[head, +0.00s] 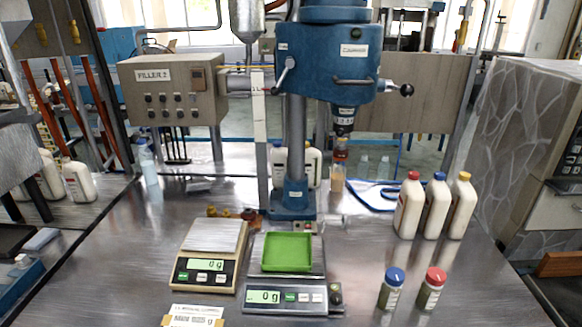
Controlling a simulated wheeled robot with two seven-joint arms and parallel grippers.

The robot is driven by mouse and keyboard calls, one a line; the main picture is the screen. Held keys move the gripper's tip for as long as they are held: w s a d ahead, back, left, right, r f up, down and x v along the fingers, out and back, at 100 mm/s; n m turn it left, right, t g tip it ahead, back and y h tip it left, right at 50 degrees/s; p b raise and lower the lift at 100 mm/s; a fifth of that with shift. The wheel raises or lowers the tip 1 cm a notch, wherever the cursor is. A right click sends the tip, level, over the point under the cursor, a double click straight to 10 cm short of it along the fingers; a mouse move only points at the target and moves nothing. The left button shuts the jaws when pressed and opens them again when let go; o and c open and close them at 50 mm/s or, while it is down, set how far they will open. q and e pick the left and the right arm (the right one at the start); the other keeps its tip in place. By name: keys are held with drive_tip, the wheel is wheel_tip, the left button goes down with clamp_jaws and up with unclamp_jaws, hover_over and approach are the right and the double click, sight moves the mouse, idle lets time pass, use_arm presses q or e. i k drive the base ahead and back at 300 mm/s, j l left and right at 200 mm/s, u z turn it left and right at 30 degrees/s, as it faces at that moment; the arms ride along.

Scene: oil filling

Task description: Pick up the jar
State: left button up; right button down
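Two small jars with greenish-grey contents and pale labels stand upright on the metal table at the front right. One jar (390,292) has a blue cap, the other jar (430,293) has a red cap, and a gap separates them. The view does not show which one the task means. Neither of my grippers is in the head view.
Several white bottles, one being this red-capped one (408,207), stand behind the jars. Two scales (205,270) are left of them; the right scale (287,297) carries a green tray (310,252). A blue drill-like machine (325,70) rises behind. The table around the jars is clear.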

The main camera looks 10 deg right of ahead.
sight(388, 297)
drive_tip(key=z, duration=1.2)
